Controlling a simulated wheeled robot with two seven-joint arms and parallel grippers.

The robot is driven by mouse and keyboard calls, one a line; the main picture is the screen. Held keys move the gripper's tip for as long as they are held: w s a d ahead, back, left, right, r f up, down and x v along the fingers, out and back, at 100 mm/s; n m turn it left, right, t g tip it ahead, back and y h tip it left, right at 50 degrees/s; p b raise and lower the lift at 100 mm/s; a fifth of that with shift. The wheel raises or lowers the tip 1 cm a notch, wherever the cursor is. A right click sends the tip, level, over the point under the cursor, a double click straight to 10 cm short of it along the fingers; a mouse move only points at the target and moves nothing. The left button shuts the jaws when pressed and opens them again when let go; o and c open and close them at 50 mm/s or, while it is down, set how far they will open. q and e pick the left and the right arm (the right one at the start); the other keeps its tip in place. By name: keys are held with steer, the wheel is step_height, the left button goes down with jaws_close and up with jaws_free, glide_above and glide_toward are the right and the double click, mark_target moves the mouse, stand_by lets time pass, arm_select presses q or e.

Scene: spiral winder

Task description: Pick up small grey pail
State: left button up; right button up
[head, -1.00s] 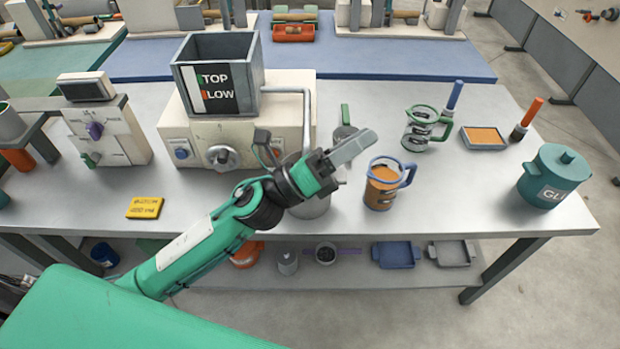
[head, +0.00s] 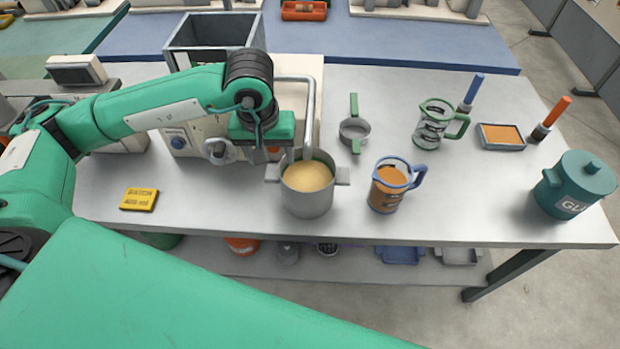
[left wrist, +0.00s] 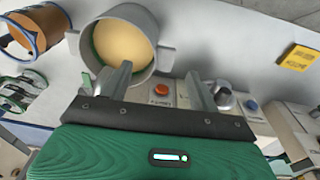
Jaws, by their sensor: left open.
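The small grey pail (head: 306,205) stands upright on the light worktable in front of the winder machine. It has two side handles and holds a beige filling. It also shows at the upper left of the left wrist view (left wrist: 152,28). My left gripper (head: 299,154) points down at the back edge of the pail, with its fingers apart and nothing held. In the left wrist view one finger of the gripper (left wrist: 160,86) overlaps the pail's near rim and the other is to its right. I cannot tell whether a finger touches the rim. My right gripper is not in view.
A blue-handled jug (head: 384,197) with orange contents stands close right of the pail. A green-handled strainer (head: 355,130) lies behind it. A grey pipe (head: 311,110) comes down behind the pail. A yellow block (head: 139,199) lies left; the table between is clear.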

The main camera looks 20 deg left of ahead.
mark_target(274, 172)
arm_select(q)
steer(key=f, duration=0.2)
steer(key=a+f+p, duration=0.1)
steer(key=f, duration=0.2)
steer(key=w+f, duration=0.1)
steer(key=f, duration=0.1)
steer(key=shift+w+a+f, duration=0.1)
steer(key=shift+a+f, duration=0.05)
steer(key=shift+w+f+p, duration=0.1)
steer(key=shift+f+p, duration=0.2)
steer(key=shift+f, duration=0.2)
steer(key=shift+w+f+p, duration=0.15)
steer(key=shift+f+p, duration=0.15)
steer(key=f, duration=0.1)
steer(key=w+f+p, duration=0.1)
steer(key=f, duration=0.1)
steer(key=shift+w+f, duration=0.1)
steer(key=shift+f, duration=0.1)
steer(key=shift+w+a+f, duration=0.1)
steer(key=shift+f, duration=0.4)
jaws_close()
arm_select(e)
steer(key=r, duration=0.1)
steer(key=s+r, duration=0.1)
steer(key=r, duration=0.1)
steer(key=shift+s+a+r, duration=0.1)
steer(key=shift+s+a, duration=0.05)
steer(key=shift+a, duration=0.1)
arm_select(q)
steer(key=shift+r, duration=0.1)
